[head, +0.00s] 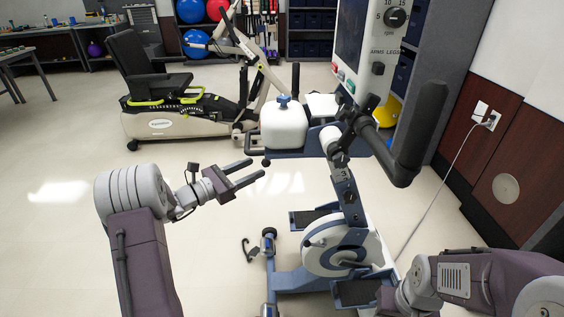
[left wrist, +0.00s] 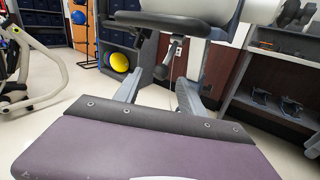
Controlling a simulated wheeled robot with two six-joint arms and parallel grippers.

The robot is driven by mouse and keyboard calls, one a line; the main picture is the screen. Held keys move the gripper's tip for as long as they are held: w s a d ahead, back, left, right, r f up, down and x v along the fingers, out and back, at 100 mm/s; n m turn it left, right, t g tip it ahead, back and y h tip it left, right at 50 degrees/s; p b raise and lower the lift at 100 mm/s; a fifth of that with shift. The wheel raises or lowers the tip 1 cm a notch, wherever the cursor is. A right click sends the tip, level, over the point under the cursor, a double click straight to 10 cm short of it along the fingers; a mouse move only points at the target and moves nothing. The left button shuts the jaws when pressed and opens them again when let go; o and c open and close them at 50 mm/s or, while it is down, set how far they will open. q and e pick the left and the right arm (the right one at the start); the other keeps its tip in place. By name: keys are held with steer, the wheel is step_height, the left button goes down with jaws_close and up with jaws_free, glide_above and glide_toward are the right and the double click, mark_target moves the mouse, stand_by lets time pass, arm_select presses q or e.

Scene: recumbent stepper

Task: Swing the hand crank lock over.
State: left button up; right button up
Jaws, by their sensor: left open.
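The exercise machine has a white and blue crank head with a white housing (head: 284,128) and black hand grips. A small lever with a dark rounded end (left wrist: 161,72) hangs under this head; it looks like the hand crank lock. In the head view a small dark knob (head: 266,162) shows below the housing, probably the same lever. My left gripper (head: 257,168) is open and empty, pointing at it from the left. In the left wrist view the lever end lies between the two fingers, apparently beyond the tips; contact cannot be told. My right gripper is out of view.
The black hand grip (head: 421,130) juts out at the right. The flywheel (head: 335,247) and pedals are below. A recumbent stepper (head: 165,115) stands behind at the left. A grey panel cabinet (head: 449,70) is at the right. The floor at the left is clear.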

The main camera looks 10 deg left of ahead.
arm_select(q)
steer(key=b+x, duration=0.2)
steer(key=x, duration=0.6)
steer(key=shift+w+d, duration=0.25)
steer(key=shift+d, duration=0.1)
jaws_close()
steer(key=shift+f, duration=0.1)
stand_by(0.8)
